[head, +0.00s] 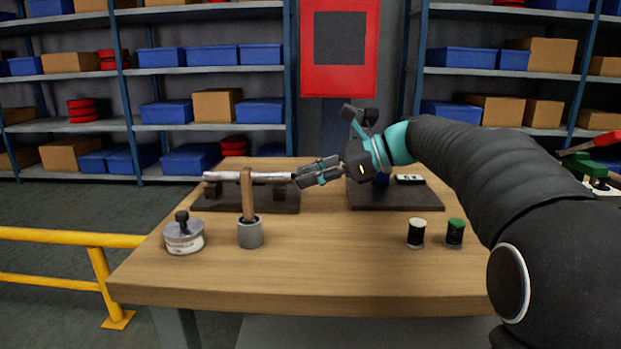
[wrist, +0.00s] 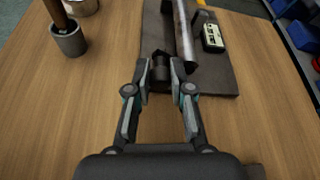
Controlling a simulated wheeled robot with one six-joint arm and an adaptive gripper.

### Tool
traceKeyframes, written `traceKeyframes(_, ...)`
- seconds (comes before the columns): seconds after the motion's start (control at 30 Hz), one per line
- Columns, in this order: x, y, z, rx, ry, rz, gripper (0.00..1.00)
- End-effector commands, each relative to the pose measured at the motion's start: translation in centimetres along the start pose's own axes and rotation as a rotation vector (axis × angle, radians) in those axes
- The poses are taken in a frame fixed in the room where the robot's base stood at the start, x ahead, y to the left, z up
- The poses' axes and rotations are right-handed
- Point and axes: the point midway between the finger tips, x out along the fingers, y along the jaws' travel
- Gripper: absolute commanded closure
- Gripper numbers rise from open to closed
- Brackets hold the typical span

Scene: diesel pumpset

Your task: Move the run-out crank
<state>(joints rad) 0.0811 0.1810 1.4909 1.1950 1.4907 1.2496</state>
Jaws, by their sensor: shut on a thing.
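A silver shaft (head: 250,176) lies across dark supports on the left dark plate (head: 250,204) on the wooden bench; it also shows in the wrist view (wrist: 184,30). My gripper (head: 302,177) reaches in from the right to the shaft's right end. In the wrist view my fingers (wrist: 164,80) are closed about a small dark piece (wrist: 160,74) beside the shaft's near end, which I take to be the run-out crank. The fingers hide part of it, and its full shape is unclear.
A grey pot (head: 250,234) with a wooden handle stands in front of the shaft, beside a round tin (head: 184,238). White-capped (head: 416,234) and green-capped (head: 455,234) jars stand right. The front middle of the bench is clear.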

Motion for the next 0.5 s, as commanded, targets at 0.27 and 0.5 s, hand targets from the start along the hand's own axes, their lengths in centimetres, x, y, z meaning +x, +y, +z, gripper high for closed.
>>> traceKeyframes(0.27, 0.0, -0.2, -0.12, 0.046, 0.002, 0.017, 1.0)
traceKeyframes(0.5, 0.01, -0.18, -0.15, 0.048, 0.003, 0.018, 1.0)
